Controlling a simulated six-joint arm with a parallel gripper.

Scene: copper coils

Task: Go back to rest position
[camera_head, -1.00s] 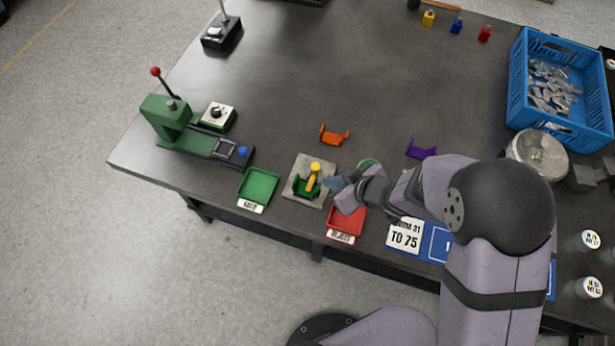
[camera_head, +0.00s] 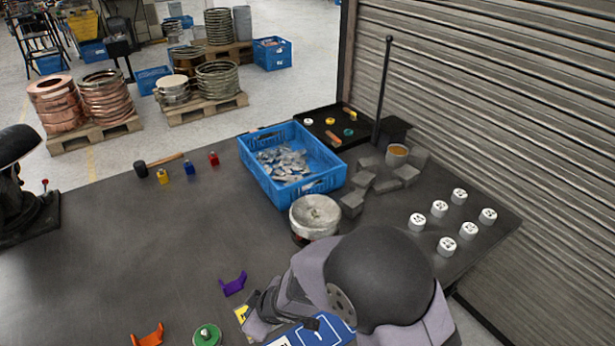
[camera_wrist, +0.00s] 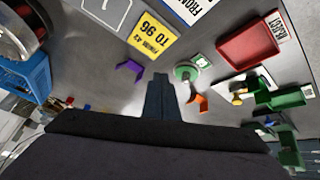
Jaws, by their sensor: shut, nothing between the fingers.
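My gripper (camera_wrist: 158,92) is shut and empty in the wrist view, its dark fingers together above the table. In the head view my arm reaches in from the bottom right, and its wrist is low in the picture; the fingertips cannot be made out there. Near the gripper in the wrist view are an orange bracket (camera_wrist: 197,102), a round green-rimmed piece (camera_wrist: 186,72) and a purple bracket (camera_wrist: 130,66). The head view also shows the purple bracket (camera_head: 233,284), the orange bracket (camera_head: 148,336) and the green-rimmed piece (camera_head: 207,336). The gripper touches none of them visibly.
A blue crate (camera_head: 258,178) of metal parts, a round metal pot (camera_head: 315,216), grey blocks and several white-topped weights (camera_head: 468,231) stand on the right half. A red tray (camera_wrist: 250,43) and a green fixture (camera_wrist: 285,97) show in the wrist view. The table's middle left is clear.

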